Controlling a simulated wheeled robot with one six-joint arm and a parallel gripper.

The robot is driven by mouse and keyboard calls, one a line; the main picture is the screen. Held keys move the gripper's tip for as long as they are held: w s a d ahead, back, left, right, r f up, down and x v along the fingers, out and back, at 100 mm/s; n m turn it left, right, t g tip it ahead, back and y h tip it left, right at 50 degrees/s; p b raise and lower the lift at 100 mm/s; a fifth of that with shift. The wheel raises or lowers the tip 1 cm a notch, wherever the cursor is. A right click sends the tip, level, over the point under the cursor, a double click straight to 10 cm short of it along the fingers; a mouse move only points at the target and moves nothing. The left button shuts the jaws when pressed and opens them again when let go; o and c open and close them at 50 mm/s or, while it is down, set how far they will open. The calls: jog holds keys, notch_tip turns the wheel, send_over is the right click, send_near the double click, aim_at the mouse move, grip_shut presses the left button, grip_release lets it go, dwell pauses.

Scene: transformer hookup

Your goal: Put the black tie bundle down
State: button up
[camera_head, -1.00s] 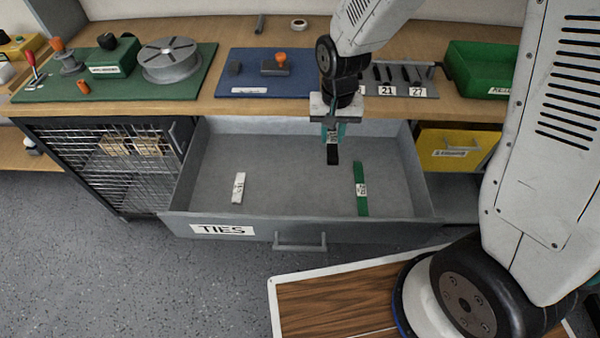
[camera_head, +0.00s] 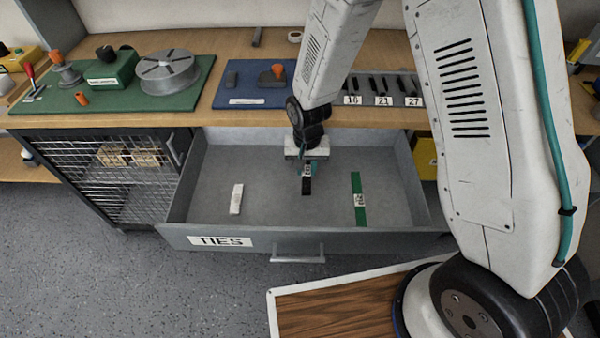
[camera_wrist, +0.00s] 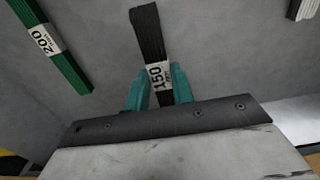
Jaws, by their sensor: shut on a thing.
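The teal fingertips also show in the wrist view (camera_wrist: 158,88). The bundle hangs between the white and green bundles, low over the drawer floor. I cannot tell whether its lower end touches the floor.
A white tie bundle (camera_head: 236,199) lies to the left in the drawer and a green one (camera_head: 359,199) to the right. Bare drawer floor lies between them. The workbench edge (camera_head: 230,118) is behind my gripper. A wire-mesh cabinet (camera_head: 110,170) stands left.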

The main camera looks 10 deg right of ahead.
aim_at(300, 180)
jog(key=shift+w+a, duration=0.35)
jog(key=shift+a, duration=0.2)
jog(key=shift+w+a+f, duration=0.1)
jog(key=shift+a+f, duration=0.05)
jog(key=shift+f, duration=0.8)
jog(key=shift+w+a+f, duration=0.1)
jog(key=shift+f, duration=0.8)
jog(key=shift+f, duration=0.1)
jog(key=o, duration=1)
